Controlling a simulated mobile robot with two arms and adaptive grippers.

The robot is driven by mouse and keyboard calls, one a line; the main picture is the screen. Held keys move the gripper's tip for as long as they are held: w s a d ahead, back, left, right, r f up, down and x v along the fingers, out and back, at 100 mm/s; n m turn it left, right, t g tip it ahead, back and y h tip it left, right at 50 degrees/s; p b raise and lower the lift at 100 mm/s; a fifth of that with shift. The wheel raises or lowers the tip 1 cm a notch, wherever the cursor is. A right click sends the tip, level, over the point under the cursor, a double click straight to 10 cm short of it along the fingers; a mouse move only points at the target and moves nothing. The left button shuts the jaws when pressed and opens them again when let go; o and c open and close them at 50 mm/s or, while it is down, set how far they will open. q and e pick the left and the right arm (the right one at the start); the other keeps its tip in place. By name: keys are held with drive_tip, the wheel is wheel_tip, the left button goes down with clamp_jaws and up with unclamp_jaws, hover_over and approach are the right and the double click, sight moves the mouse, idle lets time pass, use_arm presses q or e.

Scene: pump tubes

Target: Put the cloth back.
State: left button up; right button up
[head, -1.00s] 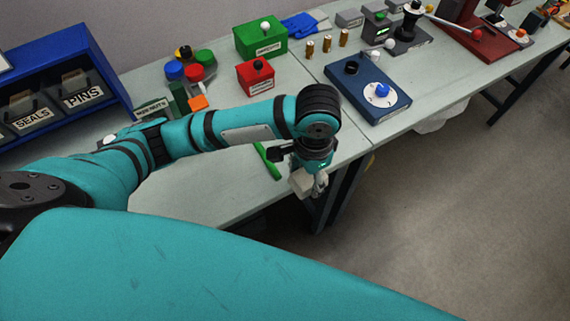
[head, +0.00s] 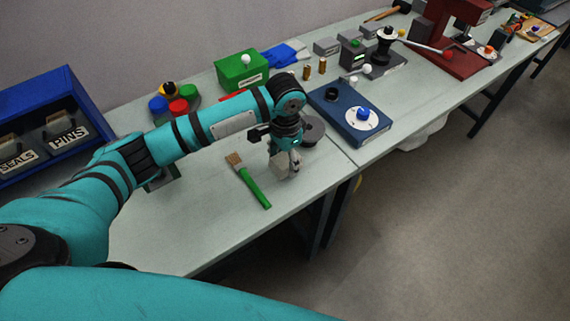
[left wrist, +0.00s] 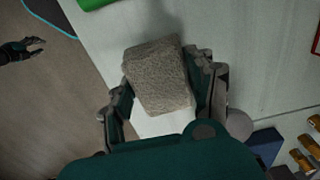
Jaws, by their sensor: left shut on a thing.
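The cloth is a folded, rough grey-beige pad (left wrist: 160,77), seen in the left wrist view between my left gripper's fingers (left wrist: 168,90). In the head view my left gripper (head: 288,168) points down over the near table, shut on the cloth (head: 279,166), close to the right of a green-handled brush (head: 254,187). The gripper hides part of the cloth, and I cannot tell its exact height above the table. My right gripper (left wrist: 22,50) shows small at the left wrist view's left edge, over the floor, its fingers apart.
A blue panel (head: 335,122) with a white dial and a grey round disc (head: 312,130) stand beyond the gripper. A green box (head: 240,72) stands further back, and a blue bin rack (head: 45,100) at the left. The table front around the brush is clear.

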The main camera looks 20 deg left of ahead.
sight(285, 166)
use_arm(q)
drive_tip(key=shift+w+a+f+p, duration=0.15)
drive_tip(key=shift+f+p, duration=0.25)
drive_tip(key=shift+f, duration=1.4)
drive_tip(key=o, duration=1.1)
drive_tip(key=shift+f, duration=0.1)
wheel_tip(285, 166, up, 12)
drive_tip(key=shift+r+b, duration=0.15)
drive_tip(key=shift+b, duration=0.4)
